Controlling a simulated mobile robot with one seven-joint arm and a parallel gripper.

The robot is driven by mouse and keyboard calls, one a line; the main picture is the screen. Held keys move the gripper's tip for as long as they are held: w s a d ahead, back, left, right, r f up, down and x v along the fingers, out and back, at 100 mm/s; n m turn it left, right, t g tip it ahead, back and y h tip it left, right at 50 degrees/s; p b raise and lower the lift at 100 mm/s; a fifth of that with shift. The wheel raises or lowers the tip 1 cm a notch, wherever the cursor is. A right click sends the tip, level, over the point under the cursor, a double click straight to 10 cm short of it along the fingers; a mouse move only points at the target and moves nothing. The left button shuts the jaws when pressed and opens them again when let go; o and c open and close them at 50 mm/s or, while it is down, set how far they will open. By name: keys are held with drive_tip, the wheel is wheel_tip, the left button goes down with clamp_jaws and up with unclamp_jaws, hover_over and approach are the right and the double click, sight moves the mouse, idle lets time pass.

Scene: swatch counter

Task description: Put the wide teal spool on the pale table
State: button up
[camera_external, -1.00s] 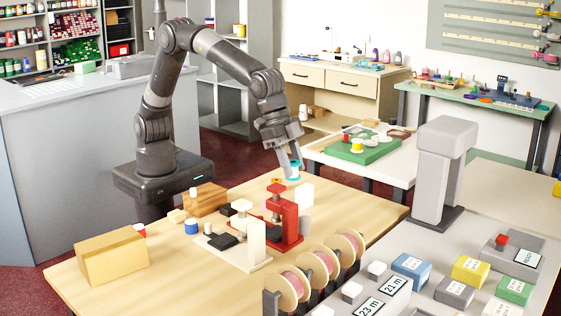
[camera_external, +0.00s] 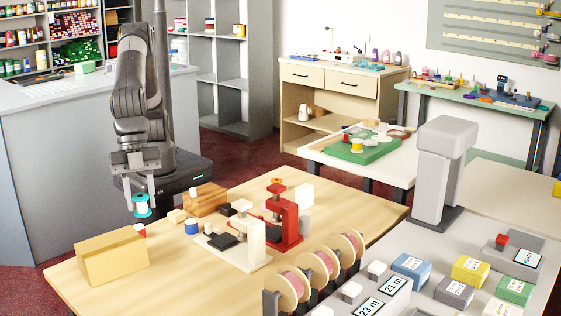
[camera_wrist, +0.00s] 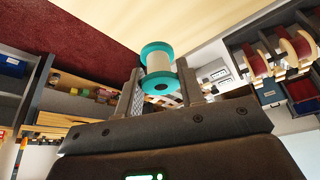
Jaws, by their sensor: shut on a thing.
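The wide teal spool (camera_external: 142,211) has teal flanges around a white core. My gripper (camera_external: 140,194) is shut on it and holds it in the air at the left, beyond the back left edge of the wooden table. In the wrist view the spool (camera_wrist: 158,66) sits upright between the fingers of my gripper (camera_wrist: 159,88). A pale, white-topped table (camera_external: 398,172) stands at the back, right of the middle, well away from my gripper. A green board (camera_external: 372,152) with a yellow spool and other small things lies on it.
The light wooden table (camera_external: 190,262) in front bears a cardboard-coloured box (camera_external: 110,256), a blue spool (camera_external: 191,227), a white press (camera_external: 243,240) and a red press (camera_external: 284,218). A grey counter (camera_external: 420,238) with a tall grey device stands at the right.

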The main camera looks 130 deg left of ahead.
wheel_tip(320, 180, down, 10)
drive_tip(key=w+a+f, duration=0.2)
drive_tip(key=w, duration=0.1)
drive_tip(key=w+a+f, duration=0.2)
drive_tip(key=w, duration=0.1)
drive_tip(key=w+a+f, duration=0.3)
drive_tip(key=shift+w, duration=0.4)
drive_tip(key=shift+w+f, duration=0.1)
drive_tip(key=shift+f, duration=2)
drive_tip(key=shift+f, duration=0.15)
drive_tip(key=o, duration=1)
drive_tip(key=shift+c, duration=0.2)
